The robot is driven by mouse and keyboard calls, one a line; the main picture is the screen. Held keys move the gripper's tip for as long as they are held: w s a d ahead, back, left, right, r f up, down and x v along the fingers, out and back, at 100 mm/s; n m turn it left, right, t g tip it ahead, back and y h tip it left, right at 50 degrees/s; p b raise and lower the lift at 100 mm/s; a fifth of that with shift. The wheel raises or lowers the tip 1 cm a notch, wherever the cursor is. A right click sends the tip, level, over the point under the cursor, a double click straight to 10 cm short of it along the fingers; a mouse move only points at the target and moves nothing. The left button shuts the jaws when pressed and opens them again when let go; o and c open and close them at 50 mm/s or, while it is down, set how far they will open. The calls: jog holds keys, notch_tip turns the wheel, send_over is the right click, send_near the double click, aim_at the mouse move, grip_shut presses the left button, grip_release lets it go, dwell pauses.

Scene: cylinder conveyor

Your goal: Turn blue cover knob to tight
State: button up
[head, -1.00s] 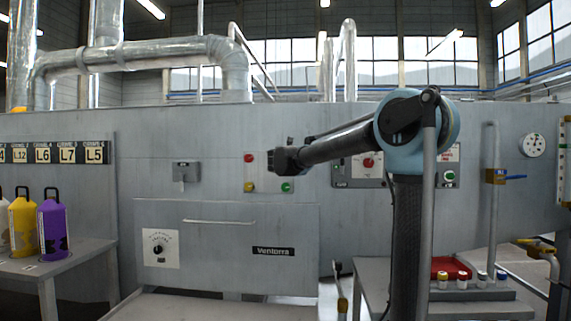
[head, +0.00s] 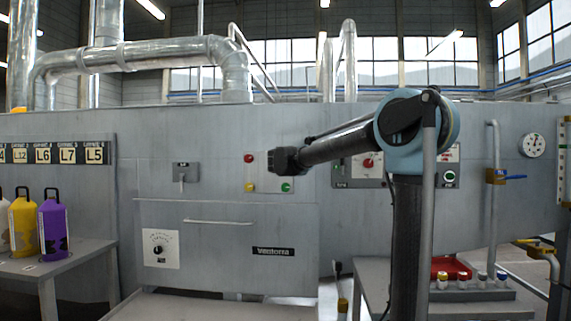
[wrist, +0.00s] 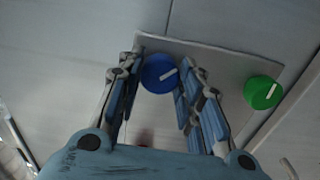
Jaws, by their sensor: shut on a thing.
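The blue cover knob (wrist: 157,75) shows in the wrist view as a round blue disc with a white pointer mark slanting up to the right. It sits between the fingers of my gripper (wrist: 160,88), which are shut on it from both sides. In the head view my gripper (head: 281,160) is at the small control plate on the grey machine front, and it hides the blue knob there.
A green knob (wrist: 263,92) with a white mark is on the same plate (wrist: 225,66), right of the blue one. In the head view, red (head: 249,158) and yellow (head: 250,188) knobs sit left of my gripper. Purple and yellow bottles stand at the left.

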jog(key=m, duration=0.8)
jog(key=shift+f+m, duration=0.15)
jog(key=shift+m, duration=0.25)
dwell(0.4)
jog(key=o, duration=1.1)
jog(key=shift+c, duration=0.2)
jog(key=s, duration=1.2)
jog(key=shift+a, duration=0.2)
jog(key=shift+w, duration=0.1)
